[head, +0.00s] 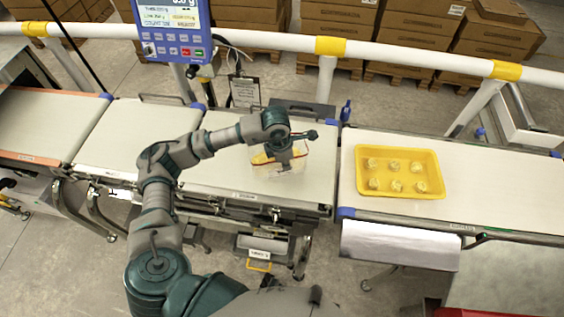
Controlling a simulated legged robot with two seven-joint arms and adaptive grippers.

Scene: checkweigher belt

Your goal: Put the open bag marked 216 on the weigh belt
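A clear bag (291,168) with yellow and red colouring is on or just above the pale middle belt section (215,172), near its right end. No number can be read on it. My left gripper (285,154) reaches over the belt from the left and points down at the bag's top. It overlaps the bag, and its fingertips are too small and hidden to show whether they grip it. Which belt section is the weigh belt cannot be read from its label. My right gripper is not in view.
A yellow tray (400,193) with several small pale bundles sits on the right belt (500,190). A blue control box with a display (172,38) stands behind the belts at upper left. A white rail (420,55) runs behind. The left belt sections (130,135) are clear.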

